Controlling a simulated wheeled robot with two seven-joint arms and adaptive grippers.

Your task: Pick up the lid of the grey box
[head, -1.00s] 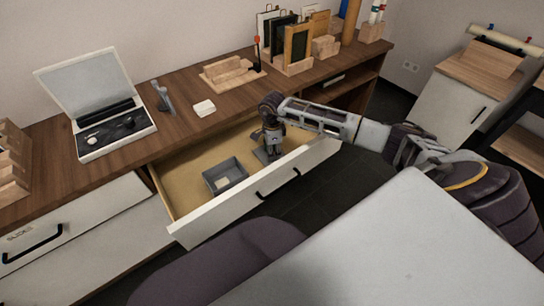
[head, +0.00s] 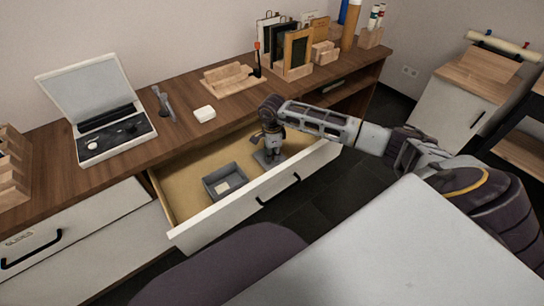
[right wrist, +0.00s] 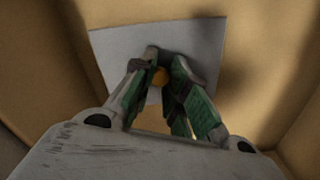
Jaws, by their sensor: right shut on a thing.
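The grey box (head: 225,181) stands open-topped in the pulled-out drawer, with a small pale thing inside. Its lid (head: 262,162) is a flat grey plate at the right of the box, apart from it, under my right gripper (head: 270,154). My right gripper (right wrist: 161,72) is shut on this knob. I cannot tell whether the lid touches the drawer floor. My left gripper is not in view.
The drawer (head: 190,165) has a tan floor and a white front. My right arm reaches in over the drawer's right end.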

